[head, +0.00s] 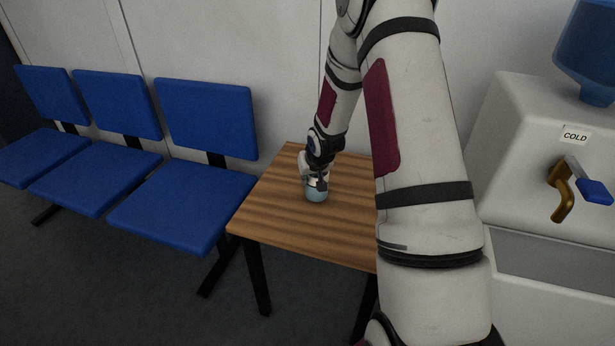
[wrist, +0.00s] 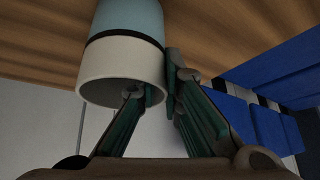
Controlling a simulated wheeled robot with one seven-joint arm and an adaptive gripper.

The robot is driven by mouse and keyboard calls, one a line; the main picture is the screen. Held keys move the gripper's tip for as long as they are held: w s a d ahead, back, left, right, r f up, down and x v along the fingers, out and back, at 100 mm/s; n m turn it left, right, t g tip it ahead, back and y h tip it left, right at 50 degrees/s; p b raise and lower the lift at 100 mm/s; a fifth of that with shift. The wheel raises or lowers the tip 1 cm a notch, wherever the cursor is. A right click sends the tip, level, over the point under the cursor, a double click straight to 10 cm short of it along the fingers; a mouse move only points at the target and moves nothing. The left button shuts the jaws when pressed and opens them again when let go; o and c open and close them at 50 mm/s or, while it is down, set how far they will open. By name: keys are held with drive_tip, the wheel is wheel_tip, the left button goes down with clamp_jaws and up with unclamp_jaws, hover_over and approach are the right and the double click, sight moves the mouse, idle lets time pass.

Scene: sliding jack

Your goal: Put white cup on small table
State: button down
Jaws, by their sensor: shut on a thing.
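The cup (head: 316,195) has a light blue lower part and shows at the middle of the small wooden table (head: 290,225). In the wrist view the cup (wrist: 122,65) shows a white rim end, a black band and a light blue far end. My gripper (head: 320,182) is above the cup, pointing down, shut on its rim side. In the wrist view one finger of my gripper (wrist: 160,88) lies along the cup's right side and the other overlaps the rim. The cup's base looks on or very close to the tabletop; contact is unclear.
A row of blue chairs (head: 118,105) stands left of the table. A white water dispenser (head: 520,130) with a tap and a blue bottle (head: 588,45) stands at the right. The rest of the visible tabletop is clear. A white wall is behind.

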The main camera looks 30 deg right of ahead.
drive_tip(key=c, duration=2.1)
unclamp_jaws()
drive_tip(key=shift+f, duration=0.15)
drive_tip(key=o, duration=0.4)
